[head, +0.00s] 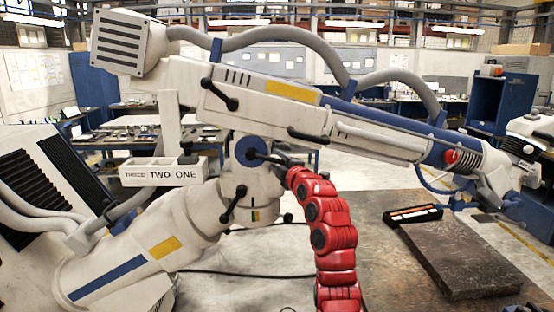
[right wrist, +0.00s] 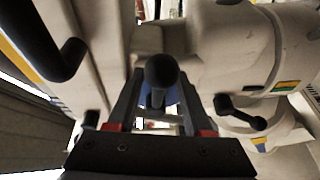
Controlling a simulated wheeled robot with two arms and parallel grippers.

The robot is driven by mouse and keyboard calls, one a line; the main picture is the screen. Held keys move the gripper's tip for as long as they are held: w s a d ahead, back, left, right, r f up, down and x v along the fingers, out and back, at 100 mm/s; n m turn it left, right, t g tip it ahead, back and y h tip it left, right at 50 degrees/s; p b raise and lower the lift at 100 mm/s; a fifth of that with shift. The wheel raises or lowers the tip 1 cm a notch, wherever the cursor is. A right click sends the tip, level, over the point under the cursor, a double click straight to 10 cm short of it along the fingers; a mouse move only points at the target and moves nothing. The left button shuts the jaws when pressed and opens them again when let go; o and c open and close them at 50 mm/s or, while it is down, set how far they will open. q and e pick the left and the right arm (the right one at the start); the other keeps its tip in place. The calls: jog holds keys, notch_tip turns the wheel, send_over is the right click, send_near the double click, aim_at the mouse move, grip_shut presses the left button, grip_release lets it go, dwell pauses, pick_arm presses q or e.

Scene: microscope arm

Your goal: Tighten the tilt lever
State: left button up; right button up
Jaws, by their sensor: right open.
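A black lever (head: 254,155) sticks out from the blue hub on the large white jointed arm (head: 175,240); I take it to be the tilt lever, though no label shows. Its round knob (right wrist: 162,71) is in the middle of the right wrist view. My right gripper (head: 276,160) is at this lever, at the end of the red arm. In the right wrist view its two fingers (right wrist: 158,105) stand apart on either side of the knob; contact cannot be told. My left gripper is not in view.
Other black levers stand close by: one above left (head: 220,95), one above right (head: 308,136), one below (head: 233,205). A small labelled tray (head: 165,174) juts out at left. A dark slab (head: 455,260) lies on the table at right, beside an orange-and-black case (head: 413,214).

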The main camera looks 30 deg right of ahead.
grip_shut()
dwell(1.4)
